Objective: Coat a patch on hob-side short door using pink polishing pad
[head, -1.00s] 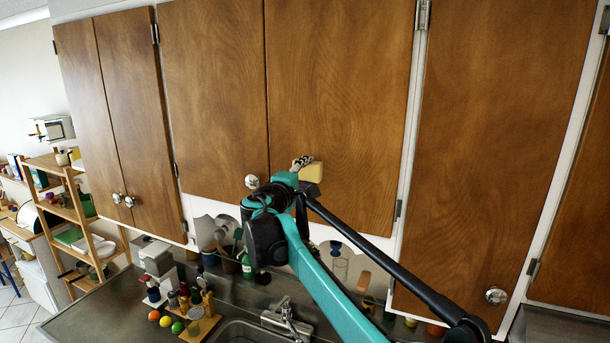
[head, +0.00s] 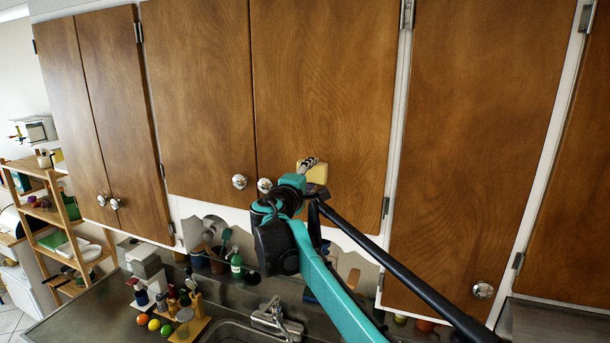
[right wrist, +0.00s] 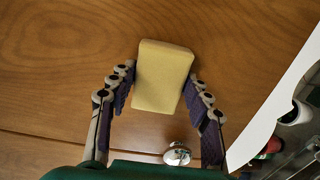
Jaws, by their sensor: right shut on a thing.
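The pad in my right gripper looks yellow, not pink; it is a block with rounded edges (head: 315,173), also seen in the right wrist view (right wrist: 163,75). My right gripper (head: 306,176) is shut on it, with a finger on either side (right wrist: 160,80). The pad is in front of the lower part of the right-hand short door (head: 325,90), right of that door's knob (head: 264,185). I cannot tell whether it touches the wood. No separate patch can be made out on the door. My left gripper is not in view.
The left short door (head: 200,90) and a tall door (head: 480,140) flank this door. Below are a sink tap (head: 270,315), bottles, utensils and coloured balls (head: 142,319) on the counter. A wooden shelf (head: 60,215) stands at the left.

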